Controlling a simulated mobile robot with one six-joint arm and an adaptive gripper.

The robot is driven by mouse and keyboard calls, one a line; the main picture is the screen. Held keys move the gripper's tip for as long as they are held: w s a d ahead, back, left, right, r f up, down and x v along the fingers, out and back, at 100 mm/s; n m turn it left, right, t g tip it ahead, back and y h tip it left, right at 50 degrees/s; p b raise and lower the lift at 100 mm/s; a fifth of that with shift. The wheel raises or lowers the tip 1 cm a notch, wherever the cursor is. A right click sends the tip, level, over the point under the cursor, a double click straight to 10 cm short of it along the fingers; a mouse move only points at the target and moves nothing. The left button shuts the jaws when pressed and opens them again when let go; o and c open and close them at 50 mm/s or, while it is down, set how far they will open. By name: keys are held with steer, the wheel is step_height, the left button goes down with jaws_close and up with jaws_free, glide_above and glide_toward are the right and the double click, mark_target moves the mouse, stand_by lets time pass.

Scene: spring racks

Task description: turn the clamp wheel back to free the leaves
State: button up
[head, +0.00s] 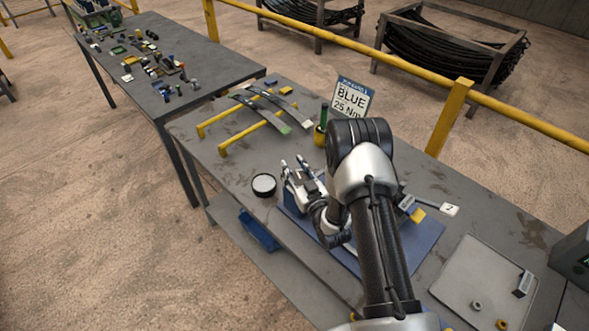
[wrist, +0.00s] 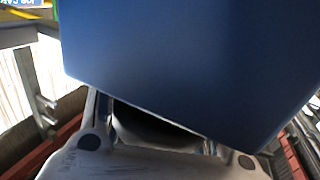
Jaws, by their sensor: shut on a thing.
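My gripper (head: 296,168) is over the bench, at the left edge of the blue mat (head: 424,238). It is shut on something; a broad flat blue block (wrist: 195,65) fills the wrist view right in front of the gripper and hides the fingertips. I cannot tell the block's full shape. Long grey leaves (head: 262,112) with green ends lie across two yellow rails (head: 245,135) on the bench, beyond my gripper. I cannot make out a clamp wheel in either view; my arm hides part of the mat.
A round white-topped pot (head: 264,185) stands close left of my gripper. A sign (head: 351,99) reading BLUE 25 Nm stands behind my arm. A tagged tool (head: 428,204) lies to the right, and a grey tray (head: 485,285) at the lower right. A yellow railing (head: 420,73) runs behind the bench.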

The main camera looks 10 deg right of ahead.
steer(key=shift+s+f, duration=0.15)
steer(key=shift+f, duration=0.1)
steer(key=o, duration=0.9)
steer(key=shift+s+r, duration=0.1)
steer(key=shift+o, duration=1.4)
steer(key=shift+r, duration=0.15)
steer(key=v, duration=1.1)
steer(key=shift+s, duration=0.35)
steer(key=shift+d, duration=0.1)
